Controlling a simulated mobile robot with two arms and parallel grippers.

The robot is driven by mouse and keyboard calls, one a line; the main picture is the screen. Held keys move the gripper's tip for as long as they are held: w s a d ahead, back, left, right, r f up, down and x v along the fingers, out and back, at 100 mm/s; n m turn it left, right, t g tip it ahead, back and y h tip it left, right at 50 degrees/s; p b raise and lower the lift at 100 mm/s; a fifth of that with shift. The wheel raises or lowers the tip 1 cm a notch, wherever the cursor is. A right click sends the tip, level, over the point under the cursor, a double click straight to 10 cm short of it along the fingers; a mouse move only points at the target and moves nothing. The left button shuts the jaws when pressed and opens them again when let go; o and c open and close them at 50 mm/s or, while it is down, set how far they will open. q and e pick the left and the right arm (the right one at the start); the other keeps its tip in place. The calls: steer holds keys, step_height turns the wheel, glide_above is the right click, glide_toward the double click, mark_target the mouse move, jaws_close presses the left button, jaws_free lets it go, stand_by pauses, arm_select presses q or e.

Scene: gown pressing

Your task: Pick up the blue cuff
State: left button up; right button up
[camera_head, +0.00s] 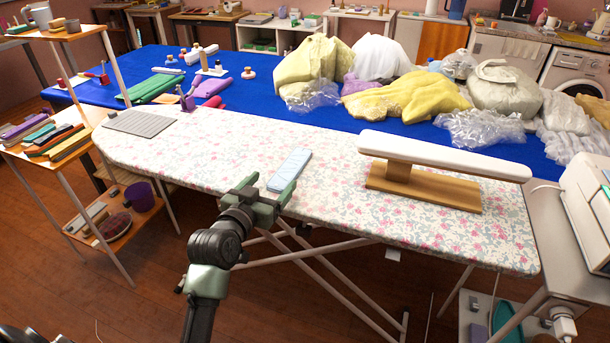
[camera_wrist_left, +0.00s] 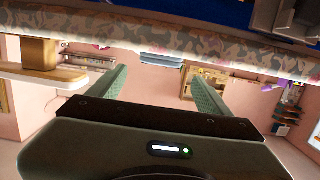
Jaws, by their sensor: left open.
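The blue cuff (camera_head: 290,168) is a light blue, flat, long piece lying at a slant on the flowered ironing board (camera_head: 230,150), near its front edge. My left gripper (camera_head: 267,185) is open and empty at that front edge, just short of the cuff's near end. In the left wrist view, the blue cuff (camera_wrist_left: 160,59) shows edge-on beyond and between the two green fingers of my left gripper (camera_wrist_left: 160,76). The fingers appear apart from it. My right gripper is not in view.
A white-topped sleeve board on a wooden stand (camera_head: 425,182) stands to the right on the ironing board. A grey mat (camera_head: 139,123) lies at its left end. Behind is a blue table (camera_head: 350,125) with bagged garments. A wooden shelf rack (camera_head: 75,125) stands at left.

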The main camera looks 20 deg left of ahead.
mark_target(291, 166)
arm_select(q)
steer(key=shift+w+d+f, duration=0.3)
steer(key=shift+f, duration=0.15)
steer(key=shift+w+d, duration=0.1)
steer(key=shift+w, duration=0.25)
steer(key=shift+w+a, duration=0.25)
steer(key=shift+w, duration=0.9)
steer(key=w, duration=0.2)
steer(key=w+f, duration=0.1)
steer(key=w, duration=0.1)
steer(key=shift+w, duration=0.35)
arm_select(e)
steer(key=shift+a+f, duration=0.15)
arm_select(q)
steer(key=shift+c, duration=1.2)
steer(key=c, duration=1.3)
steer(key=shift+o, duration=0.2)
steer(key=shift+r, duration=0.1)
step_height(291, 166, up, 20)
steer(key=p, duration=0.1)
steer(key=shift+p, duration=0.3)
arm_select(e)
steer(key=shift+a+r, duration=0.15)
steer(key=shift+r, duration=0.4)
